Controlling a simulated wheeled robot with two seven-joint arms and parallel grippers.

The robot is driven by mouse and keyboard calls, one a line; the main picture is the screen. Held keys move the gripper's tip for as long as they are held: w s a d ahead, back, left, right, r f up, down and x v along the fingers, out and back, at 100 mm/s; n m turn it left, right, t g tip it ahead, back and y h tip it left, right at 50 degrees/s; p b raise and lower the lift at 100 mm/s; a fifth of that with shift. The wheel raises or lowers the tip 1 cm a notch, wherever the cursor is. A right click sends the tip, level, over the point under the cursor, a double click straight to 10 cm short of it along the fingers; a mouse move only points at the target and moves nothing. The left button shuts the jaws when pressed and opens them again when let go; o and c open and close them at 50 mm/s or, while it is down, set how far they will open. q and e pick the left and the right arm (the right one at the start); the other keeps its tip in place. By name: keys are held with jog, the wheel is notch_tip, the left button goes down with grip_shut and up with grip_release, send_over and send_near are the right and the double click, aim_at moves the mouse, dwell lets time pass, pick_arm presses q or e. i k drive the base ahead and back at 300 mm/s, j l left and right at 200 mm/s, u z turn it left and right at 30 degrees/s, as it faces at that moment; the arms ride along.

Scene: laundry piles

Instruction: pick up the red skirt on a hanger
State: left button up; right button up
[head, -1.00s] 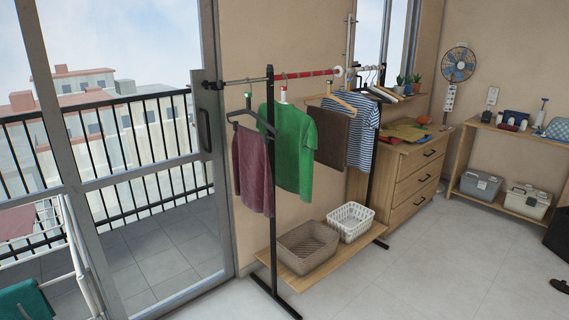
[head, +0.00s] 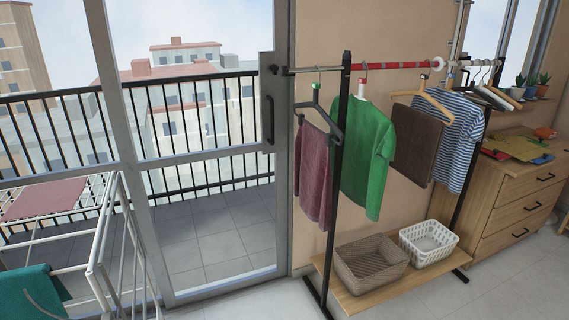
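A dull red, maroon garment (head: 313,172), which looks like the red skirt, hangs from a dark hanger (head: 320,118) at the left end of the clothes rack, left of the black upright post. The hanger's hook is over the rail. Neither of my grippers shows in the head view, so I cannot see whether they are open or shut.
The rack also holds a green shirt (head: 368,155), a brown cloth (head: 417,147) and a striped shirt (head: 457,140). Two baskets stand on its low wooden shelf (head: 352,300). A white drying rack (head: 110,240) stands at left, before the glass door. A wooden dresser (head: 510,195) is at right.

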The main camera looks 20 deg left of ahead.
aim_at(312, 176)
jog(key=i+l+u, duration=0.3)
jog(key=i+u, duration=0.2)
jog(key=i+l+u, duration=0.3)
jog(key=l+u, duration=0.15)
